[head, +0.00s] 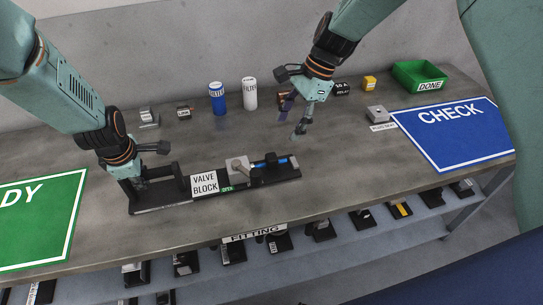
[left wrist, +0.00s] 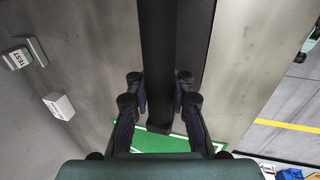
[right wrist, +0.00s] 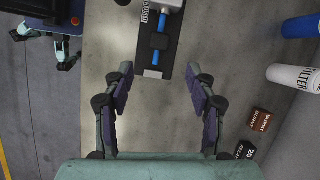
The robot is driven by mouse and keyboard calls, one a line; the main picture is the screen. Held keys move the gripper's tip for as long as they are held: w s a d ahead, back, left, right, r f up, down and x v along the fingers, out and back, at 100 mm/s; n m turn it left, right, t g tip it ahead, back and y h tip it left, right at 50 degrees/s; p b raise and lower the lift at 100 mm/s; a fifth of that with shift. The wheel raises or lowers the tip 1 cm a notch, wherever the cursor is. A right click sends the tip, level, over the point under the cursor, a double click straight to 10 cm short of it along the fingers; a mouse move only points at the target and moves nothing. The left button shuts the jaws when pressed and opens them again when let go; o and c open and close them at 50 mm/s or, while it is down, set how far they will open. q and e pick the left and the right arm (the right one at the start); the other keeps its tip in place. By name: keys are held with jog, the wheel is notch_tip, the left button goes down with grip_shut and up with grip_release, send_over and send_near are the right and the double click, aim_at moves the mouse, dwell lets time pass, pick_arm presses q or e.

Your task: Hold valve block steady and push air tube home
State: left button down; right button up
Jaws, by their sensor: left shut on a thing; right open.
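The grey valve block (head: 238,168) sits on a long black fixture (head: 150,209), behind a white VALVE BLOCK sign (head: 204,184). The blue air tube (head: 284,161) lies along the fixture's right part, in a black holder (head: 270,166). The tube also shows in the right wrist view (right wrist: 153,73), in line with the block. I cannot tell whether it is seated. My left gripper (head: 137,182) is shut on the fixture's left end; its black bar runs between the fingers (left wrist: 159,95). My right gripper (head: 299,132) is open and empty, above and behind the tube's end.
Blue (head: 217,98) and white (head: 250,93) filters and small boxes stand at the back. A green DONE bin (head: 420,76) and blue CHECK mat (head: 452,135) are at right. A green mat (head: 40,220) is at left. Shelf parts lie below the front edge.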

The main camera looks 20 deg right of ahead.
aim_at(272, 156)
jog(key=a+f, duration=0.1)
jog(key=f, duration=0.2)
jog(key=a+f+m, duration=0.1)
jog(key=a+f, duration=0.1)
jog(key=f, duration=0.2)
jog(key=a+f+m, duration=0.1)
jog(key=f, duration=0.3)
jog(key=shift+a, duration=0.35)
grip_shut()
dwell(0.4)
